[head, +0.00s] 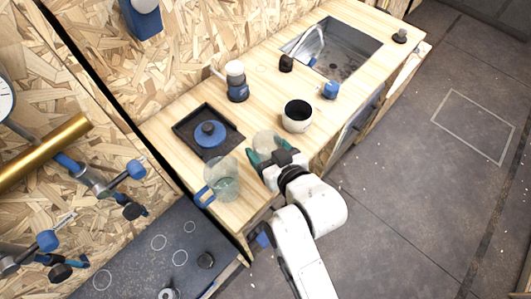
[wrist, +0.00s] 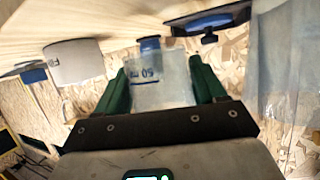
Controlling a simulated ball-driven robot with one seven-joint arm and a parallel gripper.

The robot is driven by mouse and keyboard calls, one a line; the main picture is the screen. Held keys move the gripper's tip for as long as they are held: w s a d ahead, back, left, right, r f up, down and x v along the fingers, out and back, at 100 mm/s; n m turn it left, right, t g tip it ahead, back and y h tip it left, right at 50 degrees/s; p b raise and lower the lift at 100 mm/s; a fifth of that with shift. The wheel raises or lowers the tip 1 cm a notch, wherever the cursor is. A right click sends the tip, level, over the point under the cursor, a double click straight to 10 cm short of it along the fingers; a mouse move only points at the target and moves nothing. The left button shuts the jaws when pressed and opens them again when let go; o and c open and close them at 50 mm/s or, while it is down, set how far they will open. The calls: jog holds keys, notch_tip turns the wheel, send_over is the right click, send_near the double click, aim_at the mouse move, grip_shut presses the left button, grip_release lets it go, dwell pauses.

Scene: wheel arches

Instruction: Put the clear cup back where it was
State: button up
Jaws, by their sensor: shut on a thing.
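The clear cup (head: 267,142) is between the green fingers of my gripper (head: 268,152), over or on the wooden counter near its front edge. In the wrist view the cup (wrist: 160,84), with dark blue print on its side, sits between both fingers of my gripper (wrist: 160,88), which is shut on it. I cannot tell whether the cup touches the counter.
A clear jug (head: 224,178) with a blue handle stands left of my gripper. A white pot (head: 297,117) stands to the right. A dark tray (head: 184,132) holds a blue lid (head: 209,133). A sink (head: 346,62) lies farther back.

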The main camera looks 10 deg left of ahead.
aim_at(266, 157)
jog(key=shift+w+a+f, duration=0.15)
jog(key=shift+w+f, duration=0.05)
jog(key=shift+f, duration=1.7)
jog(key=shift+f, duration=0.2)
jog(key=o, duration=1)
jog(key=shift+o, duration=0.2)
jog(key=shift+r, duration=0.1)
jog(key=shift+r, duration=0.15)
jog(key=b+v, duration=0.1)
jog(key=v, duration=1.1)
